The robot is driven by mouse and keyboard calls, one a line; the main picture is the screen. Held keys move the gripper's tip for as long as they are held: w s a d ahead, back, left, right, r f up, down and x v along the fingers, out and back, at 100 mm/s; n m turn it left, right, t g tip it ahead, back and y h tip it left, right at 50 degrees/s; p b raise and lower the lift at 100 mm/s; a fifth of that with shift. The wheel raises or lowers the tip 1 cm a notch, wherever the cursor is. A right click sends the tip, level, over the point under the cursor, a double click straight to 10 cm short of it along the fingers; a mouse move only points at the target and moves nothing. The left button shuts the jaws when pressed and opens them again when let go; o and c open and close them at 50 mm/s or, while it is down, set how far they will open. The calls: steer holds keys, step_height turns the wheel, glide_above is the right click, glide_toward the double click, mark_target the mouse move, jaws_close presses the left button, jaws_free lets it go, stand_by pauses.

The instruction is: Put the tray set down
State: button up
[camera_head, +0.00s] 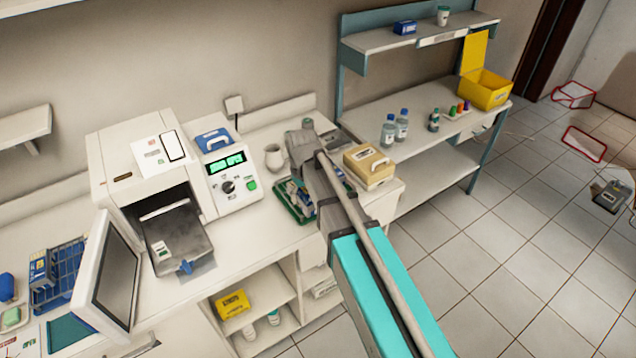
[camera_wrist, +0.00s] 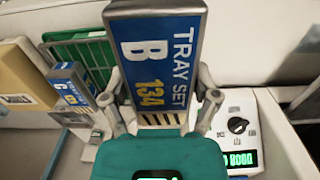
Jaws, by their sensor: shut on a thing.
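The tray set (camera_wrist: 158,58), a blue-faced grey pack lettered "TRAY SET B 134", stands upright in the middle of the wrist view. My gripper (camera_wrist: 160,100) is shut on it, one finger at each side of its lower part. Whether its underside touches anything is hidden. A second blue-labelled pack (camera_wrist: 74,84), marked C, is to its left, close to a green rack (camera_wrist: 82,36). In the head view, a green tray (camera_head: 291,212) with blue and white packs lies on the counter beside my arm; my arm hides the held set.
A white sterilizer (camera_head: 133,165) stands left with its door (camera_head: 108,272) open and a dark tray (camera_head: 178,243) out front. A mug (camera_head: 273,157) stands behind the green tray. A tan box (camera_head: 368,162) is right of my arm. Bottles (camera_head: 389,132) stand on the far bench.

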mark_target(294, 185)
steer(key=a+r+p, duration=0.1)
steer(key=r, duration=0.1)
steer(key=a+r+p, duration=0.1)
steer(key=p, duration=0.1)
steer(key=shift+s+a+r, duration=0.1)
steer(key=shift+a+r, duration=0.25)
steer(key=shift+a, duration=0.05)
steer(key=shift+f, duration=0.1)
steer(key=w+f+b, duration=0.3)
steer(key=w, duration=0.1)
steer(key=w+f+b, duration=0.3)
steer(key=w, duration=0.1)
steer(key=w+d+f+b, duration=0.1)
steer(key=w+f+b, duration=0.2)
steer(key=w, duration=0.2)
steer(key=shift+w, duration=0.1)
steer(key=shift+w+f+b, duration=0.45)
steer(key=shift+f+b, duration=0.3)
steer(key=shift+b, duration=0.2)
steer(key=shift+f+b, duration=1.2)
steer(key=shift+f, duration=0.05)
